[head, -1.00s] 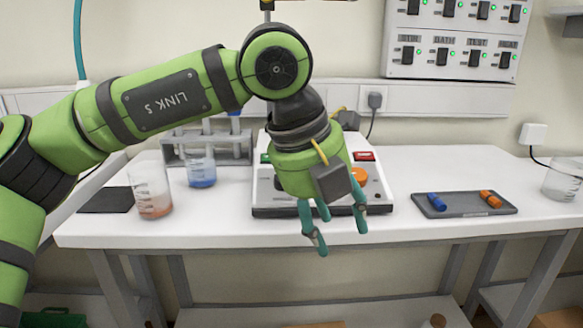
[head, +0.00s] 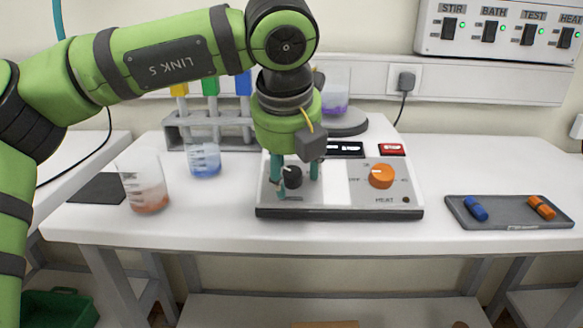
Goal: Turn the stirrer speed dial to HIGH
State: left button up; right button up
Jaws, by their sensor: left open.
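The stirrer unit (head: 336,194) stands on the white bench with its control panel facing me. Its black dial (head: 292,177), with a light pointer mark, is on the left of the panel. The orange dial (head: 382,176), marked HEAT, is on the right. My left gripper (head: 296,188) points down over the black dial, with its teal fingers open around it. I cannot tell whether the fingers touch the dial. The gripper and its wrist hide the panel's upper left and any label there. My right gripper is not in view.
A beaker of purple liquid (head: 335,95) stands on the unit's round plate behind my wrist. Beakers of orange (head: 146,187) and blue liquid (head: 204,159) and a tube rack (head: 205,131) are left. A grey tray (head: 508,213) is right. A switch panel (head: 500,30) hangs above.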

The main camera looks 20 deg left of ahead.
pick_arm(q)
grip_shut()
